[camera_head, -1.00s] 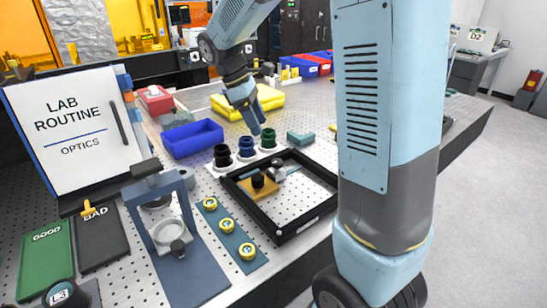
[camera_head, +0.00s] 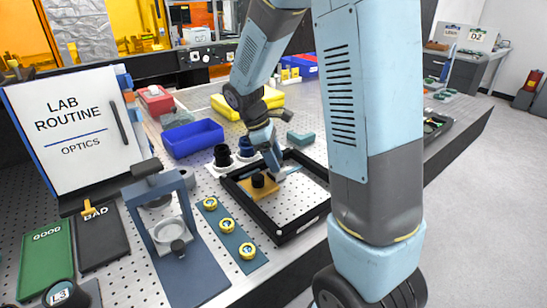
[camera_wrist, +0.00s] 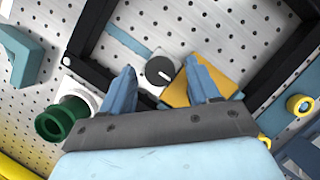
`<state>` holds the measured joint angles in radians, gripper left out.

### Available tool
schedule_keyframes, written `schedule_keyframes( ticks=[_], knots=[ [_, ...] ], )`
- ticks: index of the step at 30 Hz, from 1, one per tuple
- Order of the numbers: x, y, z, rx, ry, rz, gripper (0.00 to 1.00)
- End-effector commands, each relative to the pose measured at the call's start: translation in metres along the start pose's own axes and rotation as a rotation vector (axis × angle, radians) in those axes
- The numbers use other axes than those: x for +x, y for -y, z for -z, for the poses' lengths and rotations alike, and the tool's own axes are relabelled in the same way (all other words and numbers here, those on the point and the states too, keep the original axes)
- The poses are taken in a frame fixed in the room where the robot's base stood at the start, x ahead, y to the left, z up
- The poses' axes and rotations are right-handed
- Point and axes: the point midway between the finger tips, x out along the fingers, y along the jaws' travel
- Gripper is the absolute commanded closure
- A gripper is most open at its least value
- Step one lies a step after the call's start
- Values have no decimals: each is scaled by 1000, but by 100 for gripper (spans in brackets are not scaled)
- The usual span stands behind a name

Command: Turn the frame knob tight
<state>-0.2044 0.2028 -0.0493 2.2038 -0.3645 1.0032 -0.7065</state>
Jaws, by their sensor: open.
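The frame knob (camera_wrist: 159,71) is a dark round knob with a white pointer line, on a white block (camera_wrist: 150,88) inside the black frame (camera_wrist: 92,32). The black frame also shows in the head view (camera_head: 292,228), lying on the perforated table. My gripper (camera_wrist: 160,66) is open, its two blue fingers left and right of the knob in the wrist view, with nothing held. Whether the fingers are level with the knob I cannot tell.
Black, blue and green round holders stand behind the frame; the green one (camera_wrist: 62,118) shows in the wrist view. A blue bin (camera_head: 192,138) and an upright optics stand (camera_head: 132,222) are to the left.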

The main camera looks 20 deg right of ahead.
Motion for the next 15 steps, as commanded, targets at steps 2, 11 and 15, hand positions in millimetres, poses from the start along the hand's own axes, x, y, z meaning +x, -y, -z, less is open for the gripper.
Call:
schedule_keyframes(
  ticks=[2,11,15],
  knots=[
    [0,0,0,0,0,0,39],
    [0,0,0,1,0,1,56],
    [0,0,0,1,1,1,70]
  ],
)
